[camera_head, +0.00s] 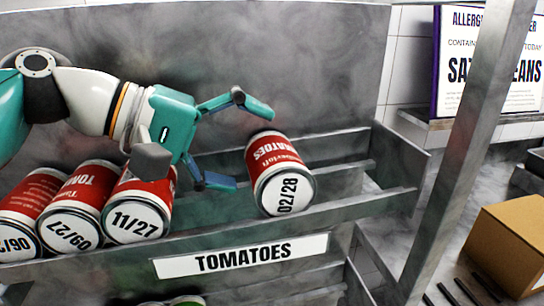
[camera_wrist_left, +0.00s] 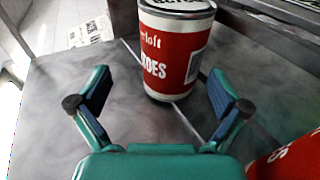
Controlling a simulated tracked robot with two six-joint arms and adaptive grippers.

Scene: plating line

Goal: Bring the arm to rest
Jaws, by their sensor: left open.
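My left gripper (camera_head: 235,143) reaches in from the left over the metal shelf, with its fingers spread and nothing between them. A red and white tomato can (camera_head: 280,172) marked 02/28 lies on the shelf just beyond the fingertips, tilted, with its end facing out. In the left wrist view the open gripper (camera_wrist_left: 159,100) shows both fingers apart, with the can (camera_wrist_left: 175,50) ahead of them and no visible contact. My right gripper is not in view.
More cans marked 11/27 (camera_head: 137,215), 09/27 (camera_head: 78,212) and 06/26 (camera_head: 25,215) lie at the left on the same shelf (camera_head: 380,200), below my arm. A TOMATOES label (camera_head: 242,256) is on its front. A cardboard box (camera_head: 512,245) stands right, beyond a metal post (camera_head: 465,140).

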